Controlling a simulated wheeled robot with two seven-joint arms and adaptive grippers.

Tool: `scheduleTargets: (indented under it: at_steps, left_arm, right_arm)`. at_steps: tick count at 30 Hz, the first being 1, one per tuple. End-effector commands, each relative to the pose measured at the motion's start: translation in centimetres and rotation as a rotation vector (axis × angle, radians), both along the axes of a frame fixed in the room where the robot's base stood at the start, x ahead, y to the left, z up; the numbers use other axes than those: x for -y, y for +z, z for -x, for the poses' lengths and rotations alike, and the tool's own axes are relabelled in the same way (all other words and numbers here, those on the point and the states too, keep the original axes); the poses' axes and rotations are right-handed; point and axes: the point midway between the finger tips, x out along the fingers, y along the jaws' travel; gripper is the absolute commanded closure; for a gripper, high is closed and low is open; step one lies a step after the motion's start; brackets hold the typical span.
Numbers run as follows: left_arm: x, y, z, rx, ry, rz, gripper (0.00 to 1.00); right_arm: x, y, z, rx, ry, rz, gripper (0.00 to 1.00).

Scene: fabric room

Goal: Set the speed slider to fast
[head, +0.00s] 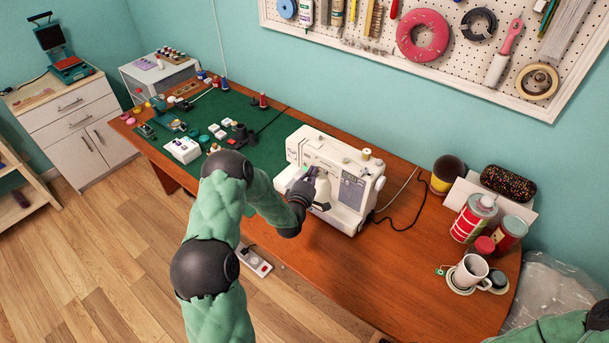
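A white sewing machine (358,164) stands on the wooden table (440,292), near its middle. My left arm reaches in from the lower left. My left gripper (321,186) is at the front of the machine, close against its face below the top arm. I cannot tell whether it touches the machine, or whether its fingers are open or shut. The speed slider cannot be made out; it is too small or hidden behind the gripper. Part of my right arm shows in the lower right corner, but its gripper is out of view.
A green cutting mat (268,138) with small sewing items covers the table's left part. A white mug (469,272), a red-and-white can (473,217) and other containers stand at the right. A black cable (403,222) runs beside the machine. The front right of the table is clear.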

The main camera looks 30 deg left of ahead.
Motion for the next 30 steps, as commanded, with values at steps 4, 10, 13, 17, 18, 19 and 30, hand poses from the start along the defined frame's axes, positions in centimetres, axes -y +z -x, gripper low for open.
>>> scheduleTargets:
  at_steps: [4,10,13,17,18,19,30]
  left_arm:
    - [1.3,0.1,0.1,0.002,0.000,-0.001,1.00]
    - [1.6,0.1,0.2,0.002,0.002,-0.001,1.00]
    - [1.6,0.1,0.2,0.001,0.002,-0.002,1.00]
    - [1.7,0.1,0.2,0.002,0.002,-0.001,1.00]
    - [1.8,0.1,0.2,0.002,0.002,-0.001,1.00]
    - [1.9,0.1,0.2,0.002,0.001,-0.001,1.00]
    - [5.3,0.1,0.5,0.001,0.001,-0.002,1.00]
  right_arm:
    - [0.0,0.0,0.0,0.000,0.000,0.000,1.00]
    - [0.0,0.0,0.0,0.000,0.000,0.000,1.00]
    - [0.0,0.0,0.0,0.000,0.000,0.000,1.00]
    - [0.0,0.0,0.0,0.000,0.000,0.000,1.00]
    - [0.0,0.0,0.0,0.000,0.000,0.000,1.00]
    - [0.0,-0.1,0.0,0.000,0.000,0.000,1.00]
    - [0.0,-0.8,0.0,0.000,0.000,0.000,1.00]
